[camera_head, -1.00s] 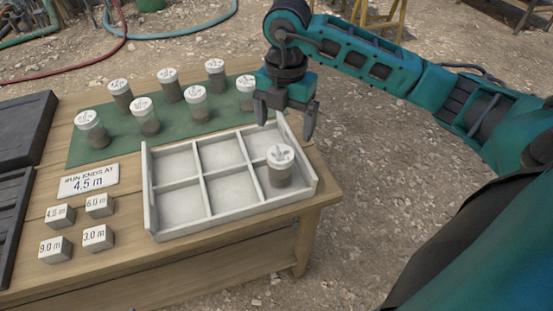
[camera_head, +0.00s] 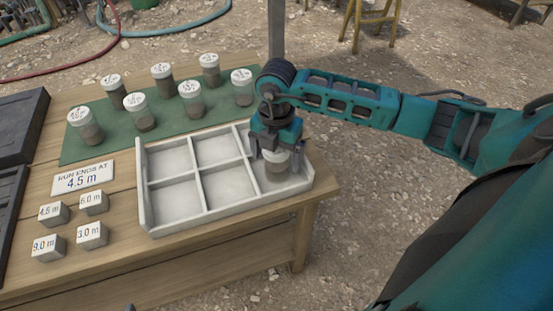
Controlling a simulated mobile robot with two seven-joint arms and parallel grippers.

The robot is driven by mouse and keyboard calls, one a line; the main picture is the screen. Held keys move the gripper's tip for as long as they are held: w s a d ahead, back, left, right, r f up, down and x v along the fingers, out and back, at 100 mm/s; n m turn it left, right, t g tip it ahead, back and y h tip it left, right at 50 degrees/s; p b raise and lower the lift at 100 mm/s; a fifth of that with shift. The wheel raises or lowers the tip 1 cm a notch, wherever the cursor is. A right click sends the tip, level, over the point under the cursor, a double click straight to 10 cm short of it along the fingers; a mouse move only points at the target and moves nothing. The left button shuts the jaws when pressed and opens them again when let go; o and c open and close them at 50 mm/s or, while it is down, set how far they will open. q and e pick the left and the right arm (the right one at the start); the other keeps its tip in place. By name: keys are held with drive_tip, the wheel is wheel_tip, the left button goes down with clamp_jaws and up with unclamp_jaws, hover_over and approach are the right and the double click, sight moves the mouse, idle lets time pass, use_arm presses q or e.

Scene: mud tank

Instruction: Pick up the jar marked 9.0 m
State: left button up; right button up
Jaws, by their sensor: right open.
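A white-lidded jar (camera_head: 276,168) with a grey-brown lower part stands in the front right compartment of the pale divided tray (camera_head: 143,208). My right gripper (camera_head: 276,157) is directly above it, pointing down, with its open fingers on either side of the lid. I cannot tell whether they touch it. The gripper hides most of the lid, and its mark cannot be read. Several similar jars (camera_head: 190,98) stand on the green mat (camera_head: 72,150); their lid marks are too small to read. My left gripper is out of view.
Small blocks stand at the front left of the wooden table (camera_head: 120,240), one marked 9.0 m (camera_head: 47,248). A sign (camera_head: 83,178) reads "RUN ENDS AT 4.5 m". Dark trays (camera_head: 20,125) lie at the left edge. The other tray compartments in view look empty.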

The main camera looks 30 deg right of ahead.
drive_tip(key=shift+c, duration=0.3)
drive_tip(key=c, duration=1.4)
drive_tip(key=shift+r, duration=0.1)
drive_tip(key=shift+c, duration=0.3)
drive_tip(key=shift+r, duration=0.1)
